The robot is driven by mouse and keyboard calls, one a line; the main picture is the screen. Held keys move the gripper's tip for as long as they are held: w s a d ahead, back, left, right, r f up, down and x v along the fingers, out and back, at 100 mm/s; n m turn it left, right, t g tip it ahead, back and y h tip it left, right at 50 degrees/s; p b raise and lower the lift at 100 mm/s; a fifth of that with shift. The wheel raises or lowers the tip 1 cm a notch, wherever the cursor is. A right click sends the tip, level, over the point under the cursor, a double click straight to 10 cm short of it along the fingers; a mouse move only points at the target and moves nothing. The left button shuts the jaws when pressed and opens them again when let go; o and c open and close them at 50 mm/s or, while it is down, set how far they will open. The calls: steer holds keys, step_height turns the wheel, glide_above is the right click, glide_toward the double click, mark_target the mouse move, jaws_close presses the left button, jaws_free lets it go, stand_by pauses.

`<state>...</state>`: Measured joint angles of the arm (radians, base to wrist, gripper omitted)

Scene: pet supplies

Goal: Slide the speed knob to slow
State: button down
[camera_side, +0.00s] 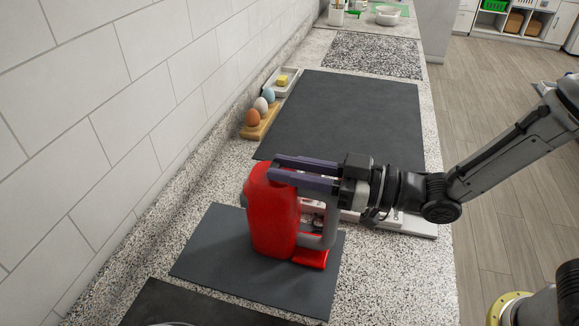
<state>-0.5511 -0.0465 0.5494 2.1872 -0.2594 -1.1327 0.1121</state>
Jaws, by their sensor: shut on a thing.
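A red appliance (272,222) with a grey handle (322,228) stands upright on a dark mat (210,262). My gripper (274,169) reaches in from the right, with its two purple fingers level at the top of the appliance. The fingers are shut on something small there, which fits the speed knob. The knob itself is hidden by the fingers, so its setting cannot be read.
A white, flat object (408,225) lies behind the appliance, partly under my arm. A large dark mat (350,115) lies farther back. A wooden holder (262,124) with egg-shaped things and a white dish (290,88) with a yellow block stand along the tiled wall (120,110).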

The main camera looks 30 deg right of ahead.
steer(key=shift+s, duration=0.1)
steer(key=shift+s+d, duration=0.35)
steer(key=shift+d, duration=0.05)
steer(key=c, duration=0.7)
jaws_free()
steer(key=v, duration=1.3)
steer(key=shift+s+d, duration=0.25)
steer(key=shift+d, duration=0.05)
